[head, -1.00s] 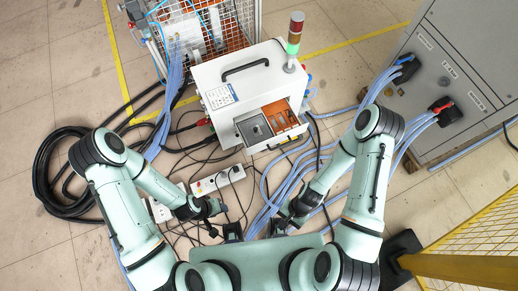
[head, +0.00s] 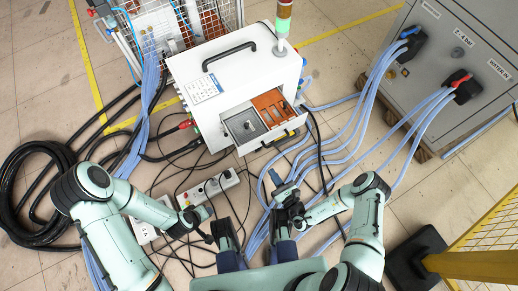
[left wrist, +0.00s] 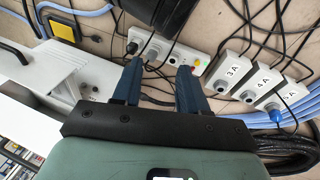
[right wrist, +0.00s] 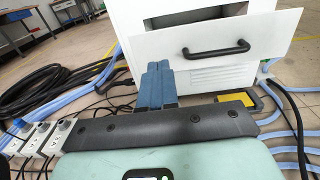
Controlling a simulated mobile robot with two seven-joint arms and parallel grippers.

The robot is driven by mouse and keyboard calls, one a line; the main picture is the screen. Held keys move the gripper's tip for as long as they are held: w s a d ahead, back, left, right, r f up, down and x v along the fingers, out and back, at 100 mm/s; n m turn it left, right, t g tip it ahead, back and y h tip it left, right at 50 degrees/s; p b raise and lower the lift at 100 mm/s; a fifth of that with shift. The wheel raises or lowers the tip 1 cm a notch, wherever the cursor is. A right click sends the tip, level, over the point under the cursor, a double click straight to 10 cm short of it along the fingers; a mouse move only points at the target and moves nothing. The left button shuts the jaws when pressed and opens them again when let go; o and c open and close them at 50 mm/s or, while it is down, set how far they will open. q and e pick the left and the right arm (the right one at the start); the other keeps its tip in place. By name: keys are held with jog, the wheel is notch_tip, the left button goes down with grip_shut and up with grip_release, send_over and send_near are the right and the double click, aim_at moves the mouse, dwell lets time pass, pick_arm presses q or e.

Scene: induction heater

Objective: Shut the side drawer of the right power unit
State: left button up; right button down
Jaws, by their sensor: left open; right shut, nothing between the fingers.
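The white power unit (head: 205,75) stands at the centre of the head view, with a black top handle. Its drawer (head: 238,147) is pulled out toward me, showing a grey compartment (head: 244,125) and an orange one (head: 272,106). The drawer front (right wrist: 215,45) with its black handle (right wrist: 216,50) faces me in the right wrist view. My right gripper (right wrist: 157,68) is shut and empty, with its fingertips near the left part of the drawer front; I cannot tell whether they touch it. My left gripper (left wrist: 160,70) is open and empty, above cables and sockets.
A grey cabinet (head: 460,55) with thick blue hoses (head: 370,105) stands at the right. Power strips (head: 222,183) and loose cables lie on the floor before me. A black cable coil (head: 25,200) lies at the left. A yellow fence (head: 490,240) stands at lower right.

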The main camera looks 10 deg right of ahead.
jog(key=b, duration=0.4)
send_near(253, 141)
jog(key=x, duration=0.5)
jog(key=shift+w+f, duration=0.25)
jog(key=shift+f, duration=0.1)
pick_arm(q)
jog(key=s+a+f+g, duration=0.1)
jog(key=s+f+g, duration=0.1)
jog(key=s+f, duration=0.4)
jog(key=shift+a+f+n, duration=0.3)
jog(key=shift+f, duration=0.05)
pick_arm(e)
jog(key=shift+w+a+r, duration=0.1)
jog(key=shift+w+a, duration=0.15)
jog(key=shift+w, duration=0.4)
pick_arm(q)
jog(key=shift+w, duration=0.1)
